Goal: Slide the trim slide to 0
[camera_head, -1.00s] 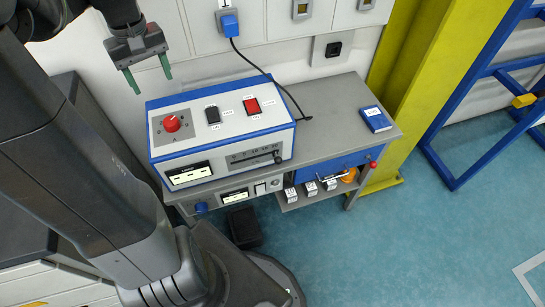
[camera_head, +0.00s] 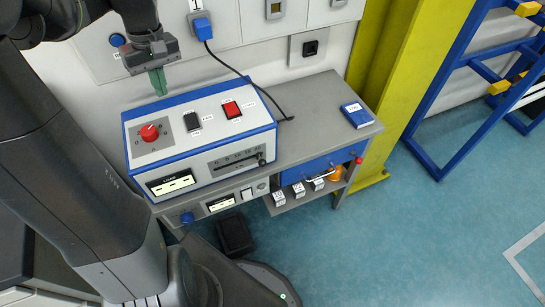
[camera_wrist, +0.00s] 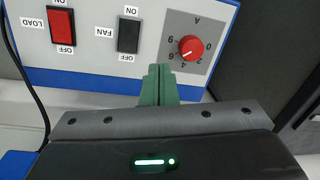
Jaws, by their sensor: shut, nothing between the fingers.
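The trim slide is a horizontal slot with a scale (camera_head: 236,160) on the front face of a blue-and-white control box. Its dark knob (camera_head: 262,162) stands at the right end of the slot, away from the 0 mark at the left. My gripper (camera_head: 158,82) is shut and empty, its green fingers pointing down above the box's back edge, apart from the slide. In the wrist view the shut fingers (camera_wrist: 158,85) show in front of the box's top panel. The slide is not visible in that view.
The box top carries a red dial (camera_head: 149,132), a black fan switch (camera_head: 192,121) and a red load switch (camera_head: 232,109). A black cable (camera_head: 250,77) runs behind to a blue plug (camera_head: 202,28).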

